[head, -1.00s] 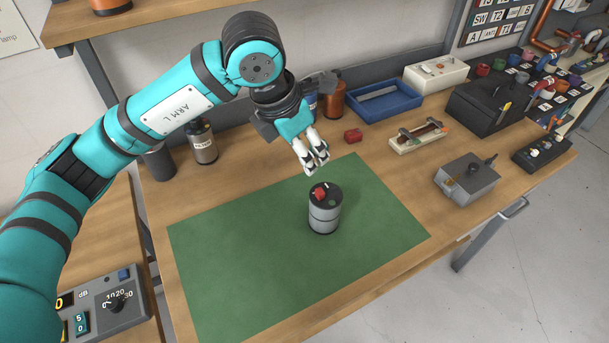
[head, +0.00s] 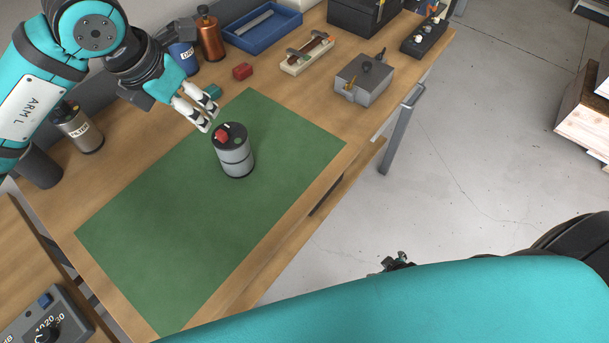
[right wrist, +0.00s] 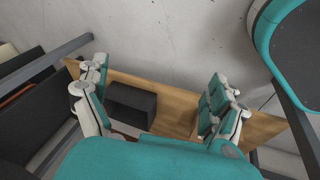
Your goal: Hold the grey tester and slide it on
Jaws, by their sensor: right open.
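The grey tester (head: 237,160) is an upright cylinder with a black top, a red slider and a small green spot. It stands on the green mat (head: 150,225). My left gripper (head: 208,117) hangs just beyond the tester's top, on its upper left, pointing down toward it. It looks apart from the tester and holds nothing that I can see; its fingers are close together and the gap is unclear. My right gripper (right wrist: 155,78) is open and empty in the right wrist view. The tester does not show there.
A grey box (head: 364,80), a wooden-based piece (head: 307,55), a red block (head: 242,72) and a blue tray (head: 232,38) lie beyond the mat. Bottles stand at the back left. The mat around the tester is clear. A wooden board with a dark box (right wrist: 130,104) shows below my right gripper.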

